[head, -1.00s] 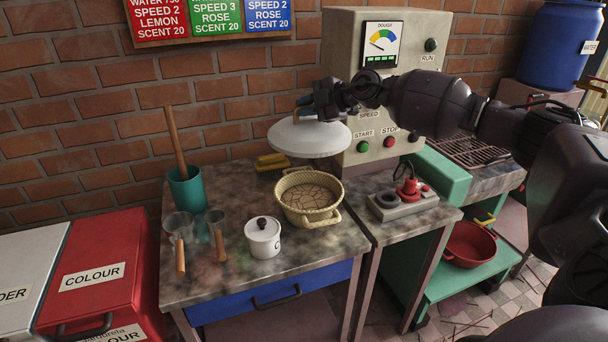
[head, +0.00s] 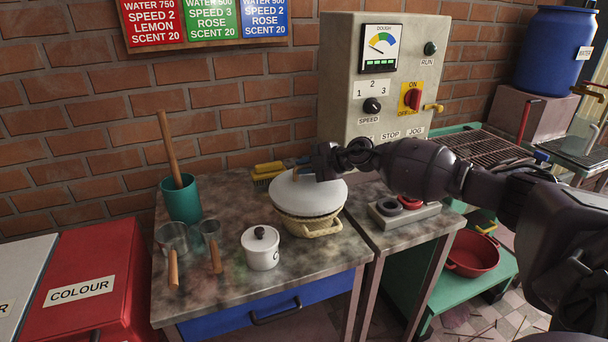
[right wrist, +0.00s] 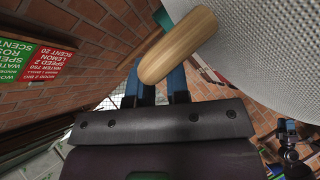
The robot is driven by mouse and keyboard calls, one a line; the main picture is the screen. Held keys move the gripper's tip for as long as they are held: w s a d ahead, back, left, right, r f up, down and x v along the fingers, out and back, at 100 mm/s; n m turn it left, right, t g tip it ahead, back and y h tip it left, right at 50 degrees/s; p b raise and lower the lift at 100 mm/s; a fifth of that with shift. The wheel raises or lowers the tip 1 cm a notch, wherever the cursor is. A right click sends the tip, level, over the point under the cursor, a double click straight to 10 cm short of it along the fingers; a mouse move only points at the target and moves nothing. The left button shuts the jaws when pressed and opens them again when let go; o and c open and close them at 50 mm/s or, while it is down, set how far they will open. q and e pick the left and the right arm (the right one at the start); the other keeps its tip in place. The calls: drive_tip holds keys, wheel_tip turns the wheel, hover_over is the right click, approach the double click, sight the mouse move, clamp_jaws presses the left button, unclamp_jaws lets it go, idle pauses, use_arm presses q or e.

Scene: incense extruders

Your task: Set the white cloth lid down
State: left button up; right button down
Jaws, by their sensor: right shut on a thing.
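The white cloth lid (head: 300,196) is a pale round disc. It sits over the top of the woven basket (head: 312,228), slightly tilted, and hides its inside. Whether it rests fully on the rim is hard to tell. My right gripper (head: 306,168) is at the lid's upper side, shut on its handle. In the right wrist view, the lid's wooden handle (right wrist: 178,45) crosses in front of my right gripper (right wrist: 157,88), with the white cloth (right wrist: 265,50) close beside it. My left gripper does not show in the head view.
A lidded white pot (head: 262,250) stands left of the basket. A yellow brush (head: 266,172) lies behind. The control machine (head: 343,75) stands at the back. The table's front right is clear.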

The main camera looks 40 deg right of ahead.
wheel_tip(320, 180, down, 2)
drive_tip(key=shift+f, duration=0.1)
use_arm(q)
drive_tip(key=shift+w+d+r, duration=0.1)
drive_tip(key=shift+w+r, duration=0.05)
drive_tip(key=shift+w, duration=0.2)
use_arm(e)
drive_tip(key=c, duration=1.1)
unclamp_jaws()
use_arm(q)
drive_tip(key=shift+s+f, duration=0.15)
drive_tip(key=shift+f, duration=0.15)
